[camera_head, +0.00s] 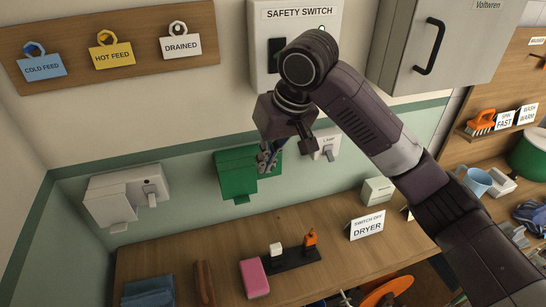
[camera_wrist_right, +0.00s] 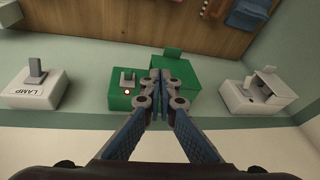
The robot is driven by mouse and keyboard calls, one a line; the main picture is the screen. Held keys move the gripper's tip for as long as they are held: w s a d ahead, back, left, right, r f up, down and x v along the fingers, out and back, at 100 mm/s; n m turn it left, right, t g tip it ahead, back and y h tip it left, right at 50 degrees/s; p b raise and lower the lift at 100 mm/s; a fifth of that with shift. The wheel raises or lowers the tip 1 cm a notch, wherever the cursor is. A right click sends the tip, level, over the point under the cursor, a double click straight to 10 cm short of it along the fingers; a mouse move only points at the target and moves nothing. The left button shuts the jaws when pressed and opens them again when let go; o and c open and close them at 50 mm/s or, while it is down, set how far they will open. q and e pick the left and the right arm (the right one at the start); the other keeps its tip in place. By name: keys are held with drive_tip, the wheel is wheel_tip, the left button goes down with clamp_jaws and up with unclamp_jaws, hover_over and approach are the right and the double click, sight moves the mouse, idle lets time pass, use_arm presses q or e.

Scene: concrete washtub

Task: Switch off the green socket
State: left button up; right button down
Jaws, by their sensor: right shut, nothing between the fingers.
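The green socket (camera_head: 233,178) is fixed to the wall above the bench, left of my right gripper in the head view. The green socket shows upside down in the wrist view (camera_wrist_right: 187,88), with a small toggle switch (camera_wrist_right: 127,77) and a small lit lamp beside it. My right gripper (camera_head: 266,166) is shut and empty. Its fingertips (camera_wrist_right: 163,77) are in front of the socket, beside the switch. In the head view the gripper hides the switch side. I cannot tell whether the fingertips touch the socket. My left gripper is not in view.
A white socket (camera_head: 113,200) is left of the green one; a white lamp switch (camera_head: 328,146) is right. A safety switch box (camera_head: 263,70) hangs above. A bench (camera_head: 180,255) below holds a pink block (camera_head: 254,278) and a dryer sign (camera_head: 367,226). A grey cabinet (camera_head: 400,50) hangs right.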

drive_tip(key=d+r+m+h, duration=0.1)
drive_tip(key=d+r+h, duration=0.1)
drive_tip(key=r, duration=1.3)
drive_tip(key=shift+w+d+m+t, duration=0.3)
drive_tip(key=shift+d+m, duration=0.1)
drive_tip(key=shift+d, duration=0.4)
drive_tip(key=shift+f, duration=0.1)
drive_tip(key=p, duration=0.5)
approach(273, 168)
drive_tip(key=x, duration=0.5)
drive_tip(key=shift+w+a+f, duration=0.1)
drive_tip(key=shift+w+a, duration=0.05)
drive_tip(key=shift+w, duration=0.3)
drive_tip(key=shift+w+f, duration=0.2)
drive_tip(key=shift+f, duration=0.4)
